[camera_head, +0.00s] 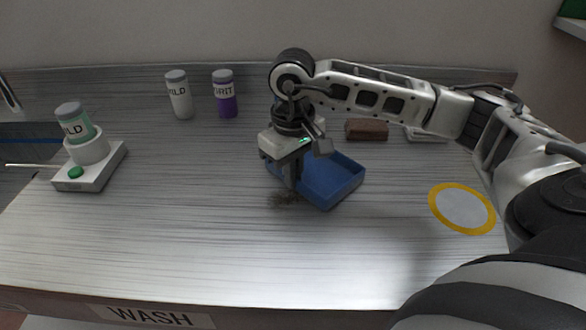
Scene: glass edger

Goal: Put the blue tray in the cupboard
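The blue tray (335,183) is a shallow open box on the middle of the grey worktop, turned at an angle. My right gripper (291,190) points down at the tray's left side, with its fingers at or close to the left wall. The gripper body hides part of the tray's left and back, and I cannot tell whether the fingers are closed on the wall. My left gripper is not in view. I cannot make out a cupboard for certain.
A dark patch (287,200) lies by the fingers. A white bottle (178,95) and a purple bottle (225,95) stand behind. A brown block (367,130) lies behind the tray. A device with a green-labelled bottle (75,122) stands left; a yellow ring (434,205) is right. The front worktop is clear.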

